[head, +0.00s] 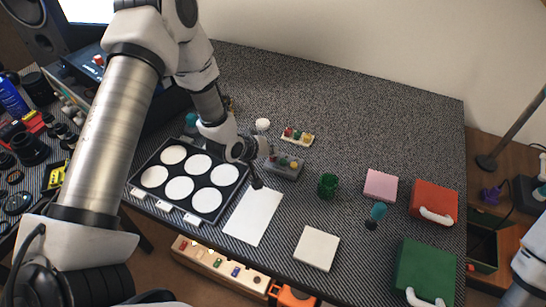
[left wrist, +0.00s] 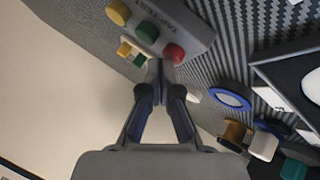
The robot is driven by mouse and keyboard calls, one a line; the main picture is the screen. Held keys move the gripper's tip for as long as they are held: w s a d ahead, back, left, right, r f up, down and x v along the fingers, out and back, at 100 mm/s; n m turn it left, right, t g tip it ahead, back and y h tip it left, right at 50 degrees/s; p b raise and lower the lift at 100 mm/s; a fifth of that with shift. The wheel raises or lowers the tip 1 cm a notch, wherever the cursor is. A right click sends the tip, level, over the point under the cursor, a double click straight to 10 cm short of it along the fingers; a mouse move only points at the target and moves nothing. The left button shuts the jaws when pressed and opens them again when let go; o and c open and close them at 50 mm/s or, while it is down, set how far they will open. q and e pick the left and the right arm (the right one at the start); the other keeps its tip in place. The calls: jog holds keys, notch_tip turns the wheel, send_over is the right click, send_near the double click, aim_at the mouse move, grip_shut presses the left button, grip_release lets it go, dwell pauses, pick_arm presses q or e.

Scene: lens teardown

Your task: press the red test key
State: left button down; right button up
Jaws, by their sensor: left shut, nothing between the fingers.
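The grey test box (head: 284,171) lies on the dark mat, just right of my left gripper. In the left wrist view the box (left wrist: 188,17) carries lettering and a row of yellow (left wrist: 117,12), green (left wrist: 146,32) and red (left wrist: 174,53) keys. The red test key is at the end nearest my fingertips. My left gripper (left wrist: 160,68) is shut and empty, its tips right beside the red key; I cannot tell whether they touch it. In the head view my left gripper (head: 268,153) covers the box's left end, and the red key is not clear there. My right gripper is out of view.
A black tray with white discs (head: 186,213) and a white sheet (head: 254,216) lie near the box. A small block with coloured pieces (head: 297,138) stands behind it. A green cup (head: 328,185) is to the right.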

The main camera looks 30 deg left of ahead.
pick_arm(q)
jog(key=shift+f, duration=0.25)
jog(key=shift+r, duration=0.1)
dwell(0.3)
jog(key=shift+r+p, duration=0.5)
jog(key=shift+r, duration=0.3)
jog(key=shift+r+p, duration=1.9)
jog(key=shift+r, duration=0.55)
